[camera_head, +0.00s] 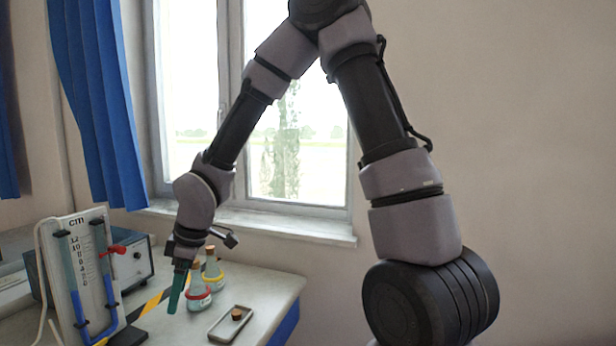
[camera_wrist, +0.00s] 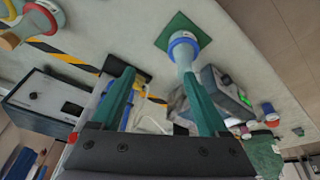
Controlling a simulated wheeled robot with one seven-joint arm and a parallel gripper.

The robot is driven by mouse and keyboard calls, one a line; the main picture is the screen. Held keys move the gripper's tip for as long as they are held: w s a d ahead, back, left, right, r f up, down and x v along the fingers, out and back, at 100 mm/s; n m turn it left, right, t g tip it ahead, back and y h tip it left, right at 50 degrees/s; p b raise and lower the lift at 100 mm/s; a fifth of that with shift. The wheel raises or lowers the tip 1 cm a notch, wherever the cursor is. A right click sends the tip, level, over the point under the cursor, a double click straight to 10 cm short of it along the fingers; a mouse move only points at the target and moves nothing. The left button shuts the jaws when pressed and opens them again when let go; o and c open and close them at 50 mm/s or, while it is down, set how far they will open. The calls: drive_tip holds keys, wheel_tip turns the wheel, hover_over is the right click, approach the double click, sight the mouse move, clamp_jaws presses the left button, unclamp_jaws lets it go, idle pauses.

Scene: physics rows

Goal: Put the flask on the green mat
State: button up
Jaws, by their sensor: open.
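In the wrist view, a flask with a blue ring (camera_wrist: 184,50) has its base over the green mat (camera_wrist: 166,40) and appears to stand on it. Its neck reaches towards the right fingertip of my gripper (camera_wrist: 159,73). The fingers are open; I cannot tell whether one touches the neck. In the head view, my gripper (camera_head: 178,288) points down over the table, left of a red-ringed flask (camera_head: 199,299) and a yellow-ringed flask (camera_head: 214,282), both corked. I cannot make out the mat or the blue-ringed flask there.
A manometer board (camera_head: 78,270) stands at left, before a dark instrument box (camera_head: 130,268). Yellow-black tape (camera_head: 152,304) crosses the table. A shallow tray (camera_head: 219,330) holding a cork (camera_head: 237,314) lies near the right edge. A device with a green display (camera_wrist: 228,80) shows in the wrist view.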

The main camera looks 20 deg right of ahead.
drive_tip(key=w+d+r+m+t+h, duration=0.25)
drive_tip(key=d+r+m, duration=0.65)
drive_tip(key=d+r, duration=0.6)
drive_tip(key=s+d+r+m+t+y, duration=0.1)
drive_tip(key=s+d+r+m+t, duration=0.2)
drive_tip(key=s+d+r+m, duration=0.8)
drive_tip(key=shift+s+d, duration=0.55)
drive_tip(key=shift+d, duration=0.65)
